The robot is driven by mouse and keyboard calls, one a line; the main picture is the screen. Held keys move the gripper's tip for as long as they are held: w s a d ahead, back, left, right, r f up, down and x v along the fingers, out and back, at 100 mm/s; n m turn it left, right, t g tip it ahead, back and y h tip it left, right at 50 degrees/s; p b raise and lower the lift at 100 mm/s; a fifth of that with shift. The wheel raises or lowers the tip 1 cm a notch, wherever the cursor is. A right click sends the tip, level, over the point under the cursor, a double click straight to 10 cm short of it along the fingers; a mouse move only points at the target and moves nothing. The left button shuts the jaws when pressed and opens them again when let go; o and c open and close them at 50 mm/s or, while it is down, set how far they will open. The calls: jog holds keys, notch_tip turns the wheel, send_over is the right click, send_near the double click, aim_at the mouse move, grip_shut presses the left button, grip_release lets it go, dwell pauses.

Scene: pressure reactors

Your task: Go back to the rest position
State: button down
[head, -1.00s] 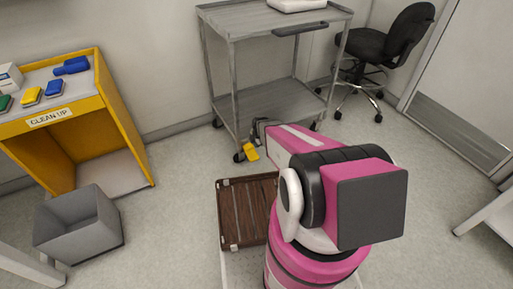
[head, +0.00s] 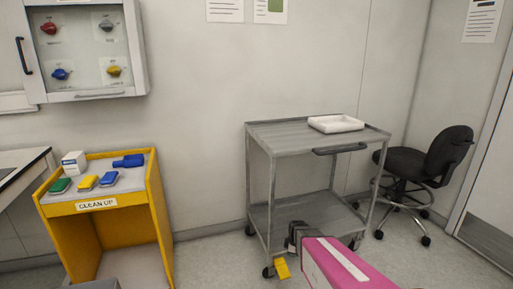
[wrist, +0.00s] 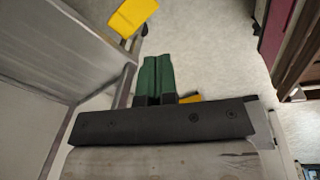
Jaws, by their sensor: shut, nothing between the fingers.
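My gripper (head: 297,234) shows as a dark block at the end of my pink arm, in front of the lower part of the grey metal cart (head: 262,135). In the wrist view its two green fingers (wrist: 156,76) lie together, shut with nothing between them. A yellow piece (head: 283,269) shows just below the gripper in the head view. The wrist view has a yellow piece (wrist: 131,16) beyond the fingertips, and another bit of yellow beside the finger bases. I cannot tell what these are or whether they touch the gripper.
The cart carries a white tray (head: 335,124). A black chair (head: 430,160) stands at the right. A yellow clean-up stand (head: 160,215) with several coloured items is at the left, below a wall cabinet (head: 88,50). Floor shows between stand and cart.

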jog(key=s+r+m, duration=0.6)
jog(key=r+m, duration=0.1)
jog(key=r, duration=0.2)
jog(key=s+r+m+g, duration=0.1)
jog(key=s+r+m, duration=0.6)
jog(key=r, duration=0.3)
jog(key=shift+d+m, duration=0.4)
jog(key=shift+m, duration=0.3)
